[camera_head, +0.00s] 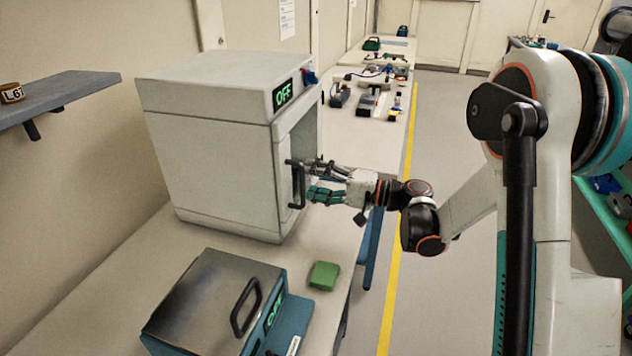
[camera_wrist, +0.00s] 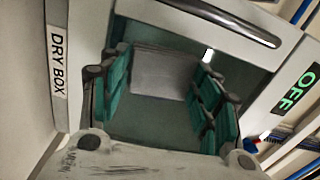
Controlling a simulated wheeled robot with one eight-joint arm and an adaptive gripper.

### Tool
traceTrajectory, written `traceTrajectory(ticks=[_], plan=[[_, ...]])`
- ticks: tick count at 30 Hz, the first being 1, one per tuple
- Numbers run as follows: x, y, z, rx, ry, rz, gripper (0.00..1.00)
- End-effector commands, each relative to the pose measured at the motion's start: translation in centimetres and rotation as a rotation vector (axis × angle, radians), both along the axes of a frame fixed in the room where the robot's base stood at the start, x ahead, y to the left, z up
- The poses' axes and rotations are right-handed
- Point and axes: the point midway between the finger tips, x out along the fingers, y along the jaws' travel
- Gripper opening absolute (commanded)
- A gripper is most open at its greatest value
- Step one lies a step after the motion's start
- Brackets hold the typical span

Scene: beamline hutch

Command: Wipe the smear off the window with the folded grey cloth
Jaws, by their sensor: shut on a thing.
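The dry box (camera_head: 215,150) is a large white cabinet on the bench, with a window (camera_wrist: 150,127) of dark greenish glass in its front. My gripper (camera_head: 318,180) is at that front, beside the black door handle (camera_head: 298,186). In the wrist view my gripper (camera_wrist: 163,88) has its teal fingers on both sides of a flat grey rectangle, the folded grey cloth (camera_wrist: 165,72), and is shut on it. The cloth lies before the window; I cannot tell if it touches the glass. I cannot make out the smear. The cloth does not show clearly in the head view.
The door handle crosses the top of the wrist view (camera_wrist: 215,20). A green block (camera_head: 323,275) lies on the bench near a metal-lidded device (camera_head: 205,310) with a black handle. A shelf (camera_head: 65,95) juts from the left wall. Small tools lie on the bench beyond. The floor at right is open.

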Motion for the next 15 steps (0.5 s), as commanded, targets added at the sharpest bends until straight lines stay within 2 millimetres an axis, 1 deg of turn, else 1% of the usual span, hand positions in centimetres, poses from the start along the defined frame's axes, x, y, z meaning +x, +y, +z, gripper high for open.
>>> traceTrajectory(ticks=[10,15], plan=[[0.24,0.59,0.00,0.000,0.000,0.000,0.38],[0.48,0.43,0.00,0.000,0.000,0.000,0.38]])
